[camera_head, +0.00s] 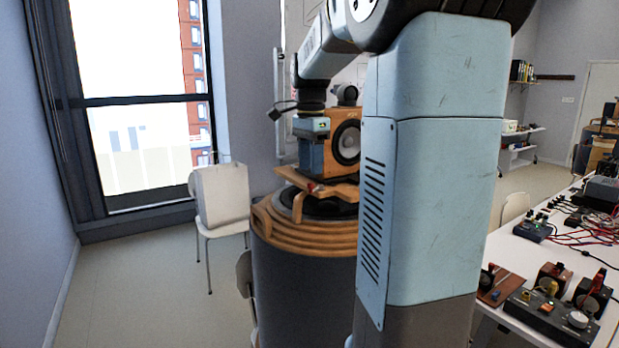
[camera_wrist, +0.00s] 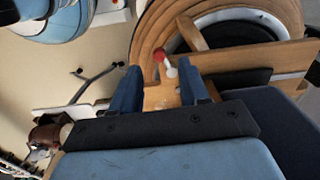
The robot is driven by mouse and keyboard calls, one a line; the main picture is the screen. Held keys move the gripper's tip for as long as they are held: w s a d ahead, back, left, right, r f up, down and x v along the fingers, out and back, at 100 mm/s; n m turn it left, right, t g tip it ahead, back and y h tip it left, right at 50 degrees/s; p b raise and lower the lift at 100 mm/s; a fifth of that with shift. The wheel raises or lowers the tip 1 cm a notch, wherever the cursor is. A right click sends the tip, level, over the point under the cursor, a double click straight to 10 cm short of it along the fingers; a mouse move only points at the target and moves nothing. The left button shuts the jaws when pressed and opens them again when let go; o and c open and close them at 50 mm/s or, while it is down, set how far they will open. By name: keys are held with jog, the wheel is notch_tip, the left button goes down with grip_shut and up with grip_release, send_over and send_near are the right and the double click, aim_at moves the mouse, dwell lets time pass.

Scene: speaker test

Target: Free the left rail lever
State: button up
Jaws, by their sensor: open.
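A small lever (camera_wrist: 170,71) with a pale shaft and a red knob (camera_wrist: 159,54) sits on a wooden rail piece in the wrist view. The red knob also shows in the head view (camera_head: 312,187), at the front of the wooden rail (camera_head: 292,175) below the speaker (camera_head: 346,146). My gripper (camera_wrist: 160,66) is open, its two blue fingers on either side of the lever's line, with the lever just beyond the tips. I see no contact with it. In the head view my gripper (camera_head: 312,172) points down beside the speaker, just above the rail. My arm hides the speaker's right side.
The rail stands on a round turntable with stacked wooden rings (camera_head: 300,240) on a dark drum (camera_head: 300,300). A white chair (camera_head: 222,195) stands at left by the window. A bench (camera_head: 560,260) with instruments, cables and small boxes is at right. Floor at left is clear.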

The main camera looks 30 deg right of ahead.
aim_at(310, 183)
notch_tip(310, 183, up, 8)
jog(key=shift+r, duration=0.25)
dwell(0.5)
jog(key=s+a+f+n+t, duration=0.2)
jog(key=s+a+f+n, duration=0.5)
jog(key=s, duration=0.3)
jog(key=s+a+f+n+t, duration=0.3)
jog(key=s+a+f+n, duration=0.4)
jog(key=s+n, duration=0.3)
jog(key=shift+s+a+f+t, duration=0.2)
jog(key=shift+s+f+t, duration=0.15)
jog(key=shift+f, duration=0.4)
